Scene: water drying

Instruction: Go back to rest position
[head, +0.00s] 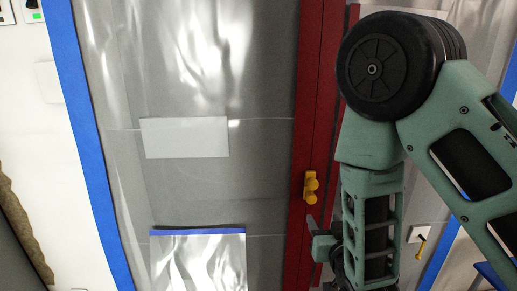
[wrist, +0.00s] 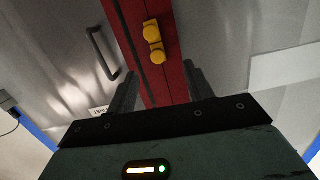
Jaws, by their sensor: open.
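My gripper (head: 322,242) is in the lower middle right of the head view, at the end of my green arm, partly hidden by the arm. In the wrist view its two dark fingers (wrist: 160,88) stand apart with nothing between them. Ahead of the fingers is a red vertical strip with two yellow knobs (wrist: 154,42). The same yellow knobs (head: 311,187) show in the head view, just above the gripper. The gripper appears apart from the knobs.
Grey sheeting (head: 215,190) edged with blue tape (head: 85,140) covers the wall left of the red strip (head: 315,100). A dark handle (wrist: 104,55) is left of the strip in the wrist view. A wall plate with a yellow piece (head: 420,238) is at right.

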